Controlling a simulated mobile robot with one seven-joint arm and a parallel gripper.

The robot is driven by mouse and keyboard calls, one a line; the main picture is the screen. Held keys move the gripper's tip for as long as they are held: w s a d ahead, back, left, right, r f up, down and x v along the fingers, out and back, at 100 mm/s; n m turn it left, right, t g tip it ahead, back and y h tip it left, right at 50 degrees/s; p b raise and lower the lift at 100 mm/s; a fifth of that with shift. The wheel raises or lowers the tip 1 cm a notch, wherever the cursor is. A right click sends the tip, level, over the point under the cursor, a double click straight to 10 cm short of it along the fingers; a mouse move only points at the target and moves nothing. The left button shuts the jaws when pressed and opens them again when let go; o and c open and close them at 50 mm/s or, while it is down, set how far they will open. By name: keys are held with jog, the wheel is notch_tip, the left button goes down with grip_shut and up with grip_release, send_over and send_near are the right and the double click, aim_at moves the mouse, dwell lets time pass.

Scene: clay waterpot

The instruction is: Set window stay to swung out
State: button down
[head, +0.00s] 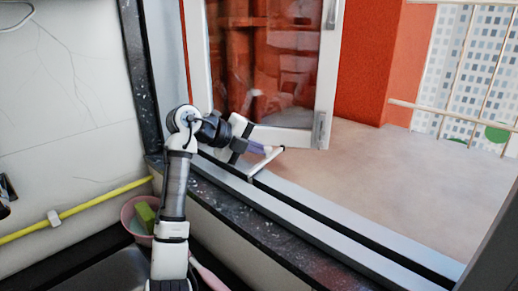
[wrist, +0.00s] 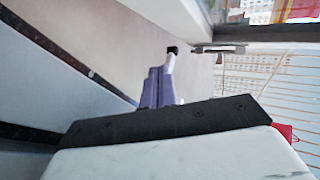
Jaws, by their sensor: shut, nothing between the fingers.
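The window sash (head: 328,75) has a white frame and reflective glass, and it stands open over the outer ledge in the head view. A slim white bar (head: 264,165), which looks like the window stay, rises from the sill track at a slant below the sash. My gripper (head: 270,150) is shut and empty, reaching over the track with its tips close to the bar's upper end. I cannot tell whether they touch. The stay is not clear there.
The black speckled sill (head: 235,208) and pale window track (head: 330,228) run diagonally below my arm. A pink basin (head: 130,222) with a green sponge (head: 145,213) stands at lower left, near a yellow pipe (head: 95,209). The outer ledge (head: 400,175) is clear; railings (head: 455,113) lie beyond.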

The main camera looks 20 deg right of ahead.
jog(key=b+v, duration=0.1)
jog(key=v, duration=1.3)
jog(key=shift+b, duration=0.4)
